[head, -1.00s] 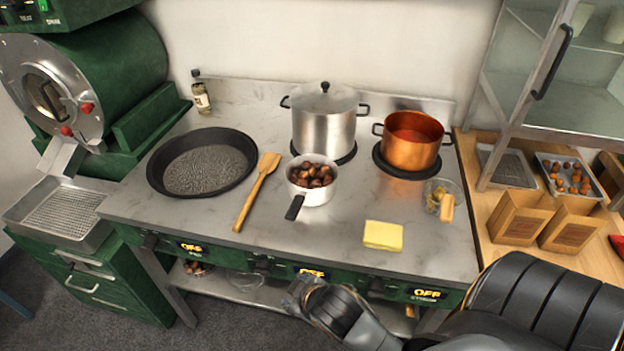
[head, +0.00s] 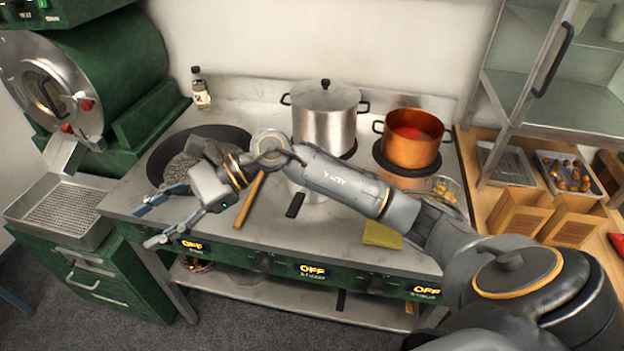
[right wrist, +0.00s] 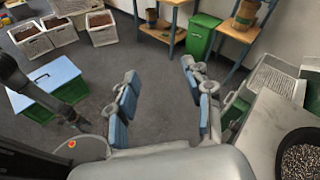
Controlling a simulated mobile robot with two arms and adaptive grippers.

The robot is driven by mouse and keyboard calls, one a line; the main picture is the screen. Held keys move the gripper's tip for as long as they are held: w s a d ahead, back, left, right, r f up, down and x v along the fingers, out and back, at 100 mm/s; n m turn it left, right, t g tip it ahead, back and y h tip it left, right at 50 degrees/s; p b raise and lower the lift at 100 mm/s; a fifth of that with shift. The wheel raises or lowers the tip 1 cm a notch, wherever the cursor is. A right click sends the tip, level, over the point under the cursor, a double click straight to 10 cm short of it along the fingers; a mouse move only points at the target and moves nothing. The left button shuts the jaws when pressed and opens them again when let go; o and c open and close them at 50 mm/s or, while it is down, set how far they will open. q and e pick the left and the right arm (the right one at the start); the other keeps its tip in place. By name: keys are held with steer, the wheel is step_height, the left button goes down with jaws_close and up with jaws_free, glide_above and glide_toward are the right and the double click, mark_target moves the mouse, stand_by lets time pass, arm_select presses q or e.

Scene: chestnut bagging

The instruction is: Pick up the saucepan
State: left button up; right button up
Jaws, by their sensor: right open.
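The saucepan (head: 311,194) stands on the stove top in front of the steel pot. My right arm crosses over it in the head view, hiding its chestnuts and most of its body. Its dark handle (head: 295,205) shows below the arm and points to the front. My right gripper (head: 146,227) is open and empty, left of the saucepan near the stove's front left edge, with its fingers pointing left. In the right wrist view the open fingers (right wrist: 158,72) have only floor between them, and the saucepan is not visible. My left gripper is not in view.
A black frying pan (head: 157,161) lies behind my right gripper. A wooden spatula (head: 247,205) is partly covered by my arm. The lidded steel pot (head: 325,116) and copper pot (head: 412,151) stand behind. A yellow block (head: 382,235) lies at the front.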

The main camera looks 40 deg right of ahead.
steer(key=w+d+f+n+g+h, duration=0.15)
steer(key=d+f+n+h, duration=0.35)
steer(key=d, duration=0.5)
step_height(320, 180, up, 2)
steer(key=h, duration=1)
glide_above(299, 195)
steer(key=shift+n+g, duration=0.25)
steer(key=shift+n, duration=0.05)
steer(key=f+p, duration=0.1)
steer(key=f, duration=0.2)
steer(key=f+p, duration=0.1)
steer(key=f, duration=0.3)
steer(key=shift+s+a+f, duration=0.15)
steer(key=shift+a+f, duration=0.05)
step_height(299, 195, down, 5)
steer(key=shift+d+r+p, duration=0.1)
steer(key=shift+d+p, duration=0.05)
steer(key=shift+p, duration=1)
steer(key=shift+f, duration=0.3)
jaws_close()
steer(key=shift+r, duration=0.1)
